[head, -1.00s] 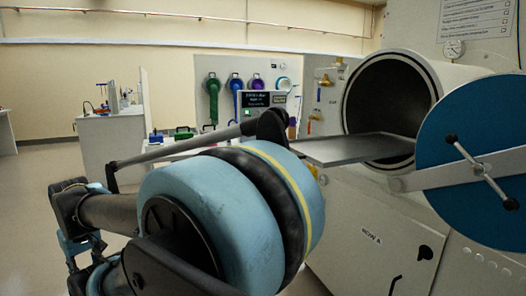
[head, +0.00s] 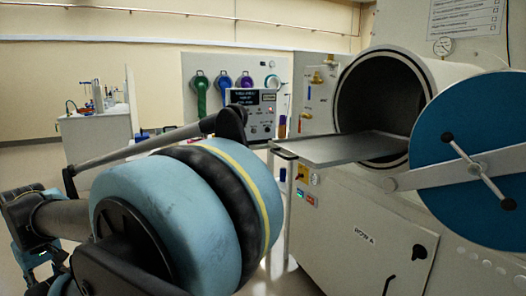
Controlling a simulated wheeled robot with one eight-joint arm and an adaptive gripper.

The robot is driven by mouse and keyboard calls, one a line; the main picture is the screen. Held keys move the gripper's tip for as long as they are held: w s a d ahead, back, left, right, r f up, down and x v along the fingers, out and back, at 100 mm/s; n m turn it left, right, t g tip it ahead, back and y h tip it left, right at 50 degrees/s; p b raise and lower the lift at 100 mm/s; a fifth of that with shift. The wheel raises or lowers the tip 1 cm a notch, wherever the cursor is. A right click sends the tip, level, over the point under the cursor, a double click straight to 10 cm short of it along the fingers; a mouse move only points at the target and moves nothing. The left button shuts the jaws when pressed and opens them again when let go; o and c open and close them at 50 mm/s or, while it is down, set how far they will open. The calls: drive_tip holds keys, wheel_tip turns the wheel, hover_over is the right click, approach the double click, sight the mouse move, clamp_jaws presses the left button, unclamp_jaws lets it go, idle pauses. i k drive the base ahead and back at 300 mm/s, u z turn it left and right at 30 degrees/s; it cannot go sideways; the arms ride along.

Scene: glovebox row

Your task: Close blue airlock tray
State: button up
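The airlock tray (head: 325,150) is a flat grey metal plate in the head view. It sticks out to the left from the round, dark mouth of the airlock chamber (head: 372,97), with its inner end inside the opening. The round blue airlock door (head: 436,128) stands open to the right of the mouth, with a metal crossbar handle on its face. My arm's large blue joint fills the lower left, apart from the tray in the picture. I cannot make out my gripper or its fingers.
A white cabinet (head: 345,255) with a black handle stands under the airlock. A grey-white instrument box (head: 262,118) with a dark display stands behind the tray's left end. Green, blue and purple glove ports (head: 222,82) line the back panel. A white bench (head: 97,135) is at the far left.

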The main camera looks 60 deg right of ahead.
sight(321, 151)
drive_tip(key=z, duration=0.05)
drive_tip(key=i, duration=2.25)
drive_tip(key=z, duration=4.6)
drive_tip(key=i, duration=0.9)
drive_tip(key=z, duration=0.05)
